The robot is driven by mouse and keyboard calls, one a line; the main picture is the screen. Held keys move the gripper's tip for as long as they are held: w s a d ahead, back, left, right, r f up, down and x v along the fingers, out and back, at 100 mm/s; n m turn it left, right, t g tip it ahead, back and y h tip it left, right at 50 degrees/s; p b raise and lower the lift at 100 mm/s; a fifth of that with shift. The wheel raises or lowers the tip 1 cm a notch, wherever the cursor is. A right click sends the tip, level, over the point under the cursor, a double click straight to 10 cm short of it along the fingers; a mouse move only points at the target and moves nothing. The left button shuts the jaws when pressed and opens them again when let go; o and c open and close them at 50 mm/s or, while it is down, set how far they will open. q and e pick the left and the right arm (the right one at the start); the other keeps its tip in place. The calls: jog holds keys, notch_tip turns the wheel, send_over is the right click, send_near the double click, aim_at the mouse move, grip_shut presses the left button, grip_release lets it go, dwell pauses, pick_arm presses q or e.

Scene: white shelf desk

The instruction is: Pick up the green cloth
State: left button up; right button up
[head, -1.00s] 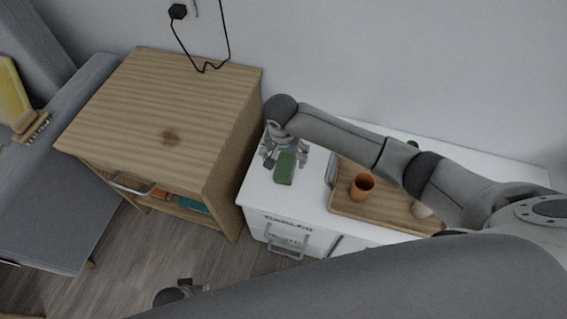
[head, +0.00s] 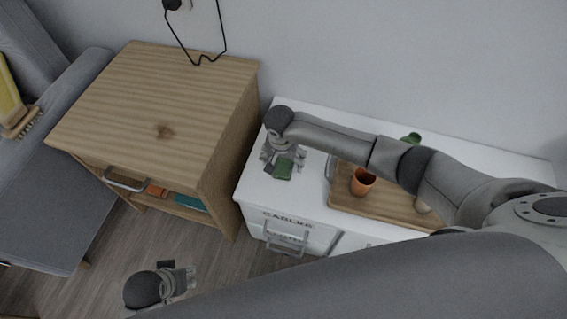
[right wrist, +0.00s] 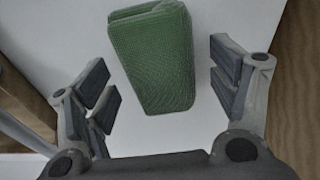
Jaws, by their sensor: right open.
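The green cloth (head: 283,171) is a folded block on the white desk top (head: 258,187), near its left end. In the right wrist view the cloth (right wrist: 152,58) lies between the two finger pads, with gaps on both sides. My right gripper (head: 284,166) is open above the cloth and partly hides it in the head view. It also shows open in the right wrist view (right wrist: 165,88). My left gripper (head: 188,279) is low over the floor, away from the desk; its finger opening is unclear.
A wooden tray (head: 378,205) with an orange cup (head: 362,182) stands right of the cloth. A green object (head: 412,138) is behind my right arm. A wooden cabinet (head: 155,105) stands left of the desk. Bare desk surface lies in front of the cloth.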

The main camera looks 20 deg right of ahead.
aim_at(283, 160)
pick_arm(q)
jog(key=shift+r, duration=0.35)
pick_arm(e)
jog(key=shift+f, duration=0.2)
jog(key=c, duration=1.1)
jog(key=shift+r, duration=0.2)
notch_tip(283, 160, up, 8)
jog(key=p, duration=0.3)
jog(key=shift+w+r, duration=0.1)
jog(key=shift+r, duration=0.1)
pick_arm(q)
notch_tip(283, 160, down, 10)
jog(key=s, duration=0.3)
jog(key=shift+a+f+g, duration=0.15)
jog(key=shift+f+g, duration=0.1)
jog(key=shift+g, duration=0.05)
pick_arm(e)
jog(key=shift+r, duration=0.6)
